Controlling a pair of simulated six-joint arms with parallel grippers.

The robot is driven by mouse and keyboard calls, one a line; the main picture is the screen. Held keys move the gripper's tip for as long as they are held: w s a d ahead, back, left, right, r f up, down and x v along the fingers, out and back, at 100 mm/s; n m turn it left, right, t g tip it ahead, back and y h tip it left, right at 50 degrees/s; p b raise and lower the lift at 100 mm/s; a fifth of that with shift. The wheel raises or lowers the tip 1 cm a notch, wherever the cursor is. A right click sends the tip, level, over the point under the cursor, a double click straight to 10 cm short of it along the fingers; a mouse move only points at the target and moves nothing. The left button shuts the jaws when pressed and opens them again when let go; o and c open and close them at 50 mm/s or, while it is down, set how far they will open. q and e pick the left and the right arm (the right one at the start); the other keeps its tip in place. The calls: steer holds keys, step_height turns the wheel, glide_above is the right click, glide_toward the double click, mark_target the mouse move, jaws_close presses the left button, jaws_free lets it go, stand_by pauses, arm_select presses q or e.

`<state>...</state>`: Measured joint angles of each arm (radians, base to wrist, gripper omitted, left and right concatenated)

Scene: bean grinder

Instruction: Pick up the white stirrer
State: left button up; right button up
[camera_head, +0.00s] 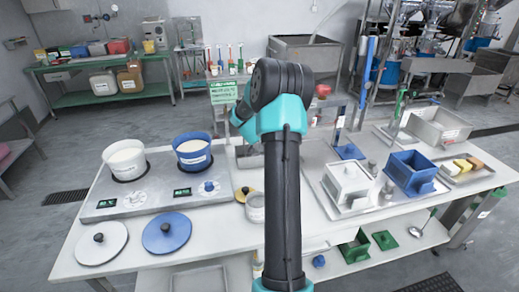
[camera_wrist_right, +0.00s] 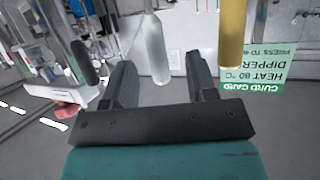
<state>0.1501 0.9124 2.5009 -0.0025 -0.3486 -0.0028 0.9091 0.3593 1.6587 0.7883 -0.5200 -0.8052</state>
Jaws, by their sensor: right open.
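The white stirrer (camera_wrist_right: 157,50) shows in the right wrist view as a pale, rounded bar hanging in from the top edge. It lies between the two fingers of my right gripper (camera_wrist_right: 160,68) in the picture, with gaps on both sides. The gripper is open, and I cannot tell how far beyond the fingertips the stirrer is. In the head view my right arm hides its own gripper near the rack of coloured stirrers (camera_head: 230,60); which one is white is too small to tell. My left gripper is not in view.
A yellow bar (camera_wrist_right: 232,35) hangs right of the white one in the wrist view, by the green sign (camera_wrist_right: 254,70). In the head view, the table holds a blue pot (camera_head: 193,148), a white pot (camera_head: 125,158) and a blue box (camera_head: 411,172). A steel sink (camera_head: 306,52) stands behind.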

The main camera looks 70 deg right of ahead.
steer(key=shift+s+x, duration=0.1)
steer(key=shift+x, duration=1.2)
steer(key=shift+s+x, duration=0.15)
steer(key=shift+x, duration=1.15)
steer(key=shift+d, duration=0.1)
jaws_close()
